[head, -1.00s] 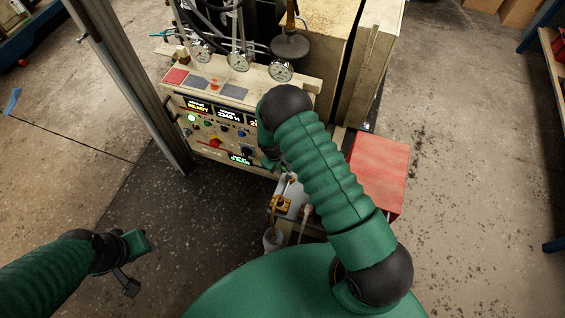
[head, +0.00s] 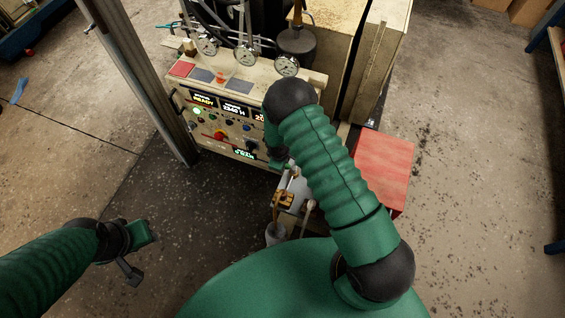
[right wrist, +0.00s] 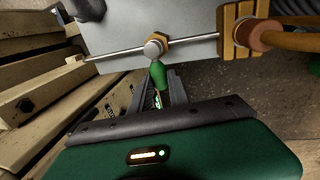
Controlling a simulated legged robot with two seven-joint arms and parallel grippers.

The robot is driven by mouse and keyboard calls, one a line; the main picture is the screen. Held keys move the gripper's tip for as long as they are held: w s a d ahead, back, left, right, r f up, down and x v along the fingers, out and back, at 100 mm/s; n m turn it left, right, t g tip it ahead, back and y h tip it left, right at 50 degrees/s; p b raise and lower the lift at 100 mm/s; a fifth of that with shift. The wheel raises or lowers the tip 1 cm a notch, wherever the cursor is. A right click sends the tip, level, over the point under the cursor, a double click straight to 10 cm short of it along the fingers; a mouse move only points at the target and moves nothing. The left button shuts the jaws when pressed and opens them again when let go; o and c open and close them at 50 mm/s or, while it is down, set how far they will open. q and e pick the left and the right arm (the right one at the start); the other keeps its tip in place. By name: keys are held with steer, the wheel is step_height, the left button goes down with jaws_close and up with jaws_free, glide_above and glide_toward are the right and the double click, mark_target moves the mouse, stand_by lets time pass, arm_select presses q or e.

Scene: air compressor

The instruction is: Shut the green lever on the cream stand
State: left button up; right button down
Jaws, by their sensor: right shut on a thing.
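The green lever (right wrist: 157,75) hangs below a round metal valve fitting on a thin rod in the right wrist view. My right gripper (right wrist: 159,97) is shut on the lever's lower part, and its dark fingers hide the lever's end. In the head view my right gripper (head: 279,163) is mostly hidden by my own arm, and the lever cannot be made out there. The valve sits by a pale plate (right wrist: 125,28), which seems to belong to the stand (head: 293,190) below the control panel. My left gripper (head: 137,250) hangs over the floor at left, and its jaws are unclear.
A cream control panel (head: 215,148) with lit displays, knobs and gauges stands behind the valve. A red box (head: 382,165) is to its right. A brass fitting (right wrist: 240,35) with a hose is right of the lever. A metal post (head: 150,90) rises at left.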

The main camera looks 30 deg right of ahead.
steer(key=c, duration=1.3)
jaws_free()
steer(key=shift+o, duration=0.2)
step_height(320, 180, up, 16)
steer(key=s+a, duration=0.2)
steer(key=shift+a+r+p, duration=0.2)
steer(key=shift+a+p, duration=0.05)
steer(key=shift+p, duration=0.05)
